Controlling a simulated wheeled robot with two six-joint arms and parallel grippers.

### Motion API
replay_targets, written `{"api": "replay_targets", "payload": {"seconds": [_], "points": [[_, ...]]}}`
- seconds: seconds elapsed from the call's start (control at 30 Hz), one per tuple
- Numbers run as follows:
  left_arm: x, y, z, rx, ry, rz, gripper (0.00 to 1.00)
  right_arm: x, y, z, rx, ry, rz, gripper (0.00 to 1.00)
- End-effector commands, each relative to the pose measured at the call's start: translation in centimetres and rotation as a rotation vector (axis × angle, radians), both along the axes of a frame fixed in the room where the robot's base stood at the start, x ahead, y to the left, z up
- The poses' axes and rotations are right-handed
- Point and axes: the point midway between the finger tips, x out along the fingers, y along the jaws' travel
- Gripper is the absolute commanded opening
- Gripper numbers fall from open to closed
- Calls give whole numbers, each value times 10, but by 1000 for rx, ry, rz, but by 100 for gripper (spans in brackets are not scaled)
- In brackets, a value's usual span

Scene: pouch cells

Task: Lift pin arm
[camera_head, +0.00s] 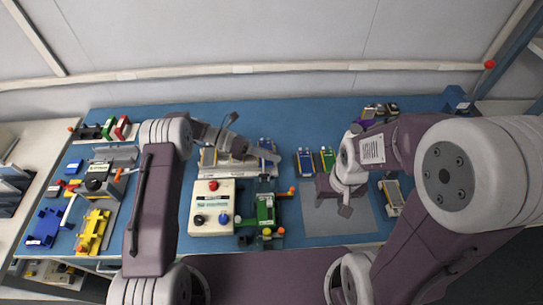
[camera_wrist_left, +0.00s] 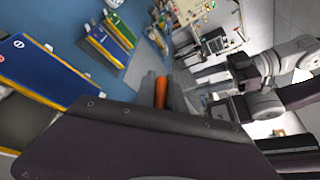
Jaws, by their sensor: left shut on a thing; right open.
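My left gripper (camera_head: 270,155) reaches right across a metal fixture (camera_head: 225,160) in the head view. In the left wrist view its fingers (camera_wrist_left: 162,95) are shut on an orange piece (camera_wrist_left: 161,92). This looks like the grip of the pin arm, but its other parts are hidden, and I cannot tell whether it is raised. My right gripper (camera_head: 344,208) is open over the grey mat (camera_head: 330,225), with nothing visible in it.
Blue and green pouch cells (camera_head: 305,163) lie right of the left gripper. A control box (camera_head: 211,208) with buttons and a green fixture (camera_head: 265,208) stand in front. Tools and yellow and blue stands (camera_head: 92,230) fill the left. Most of the grey mat is clear.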

Motion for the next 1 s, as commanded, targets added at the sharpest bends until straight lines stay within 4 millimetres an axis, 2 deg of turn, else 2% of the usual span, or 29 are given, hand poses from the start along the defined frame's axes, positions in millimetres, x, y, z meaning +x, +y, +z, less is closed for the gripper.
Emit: {"api": "replay_targets", "payload": {"seconds": [0.1, 0.13, 0.2, 0.47, 0.57, 0.83, 1.0], "points": [[0, 0, 0, 0, -2, 2, 0, 0, 0, 0, 0, 0, 0, 49], [0, 0, 0, 0, -1, 1, 23, 0, 0, 0, 0, 0, 0, 49], [0, 0, 0, 1, 0, 1, 36, 0, 0, 0, 0, 0, 0, 49], [0, 0, 0, 1, 0, 1, 36, 0, 0, 0, 0, 0, 0, 49], [3, 7, 1, -1, -3, 2, 36, 0, 0, -3, 0, 0, 0, 49], [19, 61, 15, 1, -4, 5, 36, 0, 0, -17, 0, 0, 0, 49], [24, 81, 22, 0, -2, 2, 36, 0, 0, -20, 0, 0, 0, 49]]}}
